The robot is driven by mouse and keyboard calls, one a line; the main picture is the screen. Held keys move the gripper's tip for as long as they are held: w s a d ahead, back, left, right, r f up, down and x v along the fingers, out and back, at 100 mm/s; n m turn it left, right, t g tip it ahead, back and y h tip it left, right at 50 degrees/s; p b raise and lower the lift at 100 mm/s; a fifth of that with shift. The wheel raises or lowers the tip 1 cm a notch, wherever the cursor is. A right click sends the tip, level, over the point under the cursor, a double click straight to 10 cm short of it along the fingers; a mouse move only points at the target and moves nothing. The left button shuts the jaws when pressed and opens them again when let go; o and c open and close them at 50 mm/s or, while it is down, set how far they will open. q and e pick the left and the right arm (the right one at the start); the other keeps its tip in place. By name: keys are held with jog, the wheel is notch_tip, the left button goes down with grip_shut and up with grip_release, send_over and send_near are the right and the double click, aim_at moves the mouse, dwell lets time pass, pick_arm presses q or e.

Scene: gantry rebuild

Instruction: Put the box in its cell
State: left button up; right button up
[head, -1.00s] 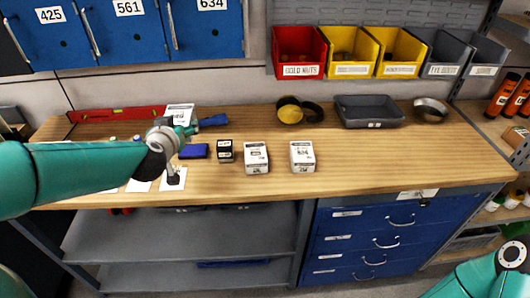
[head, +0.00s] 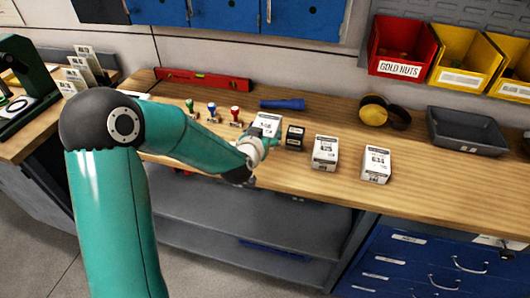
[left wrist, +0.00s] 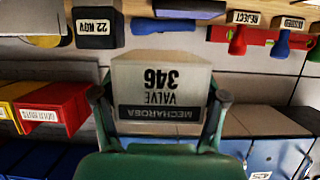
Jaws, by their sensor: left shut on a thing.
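My left gripper (head: 262,139) is shut on a white box (head: 267,122) near the back left of the bench. Blue numbered-type lockers (head: 160,12) hang on the wall above, cut off by the top edge. They also show at lower right in the left wrist view (left wrist: 275,152). My right gripper is out of view.
Two more white boxes (head: 325,152) (head: 376,164) and a black block (head: 294,137) stand right of the gripper. Several stamps (head: 211,112), a red level (head: 205,79), a blue torch (head: 282,104) and a grey tray (head: 466,130) are on the bench (head: 440,185).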

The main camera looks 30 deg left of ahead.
pick_arm(q)
notch_tip(320, 180, down, 7)
jog(key=shift+r, duration=0.2)
dwell(0.3)
jog(key=o, duration=1.4)
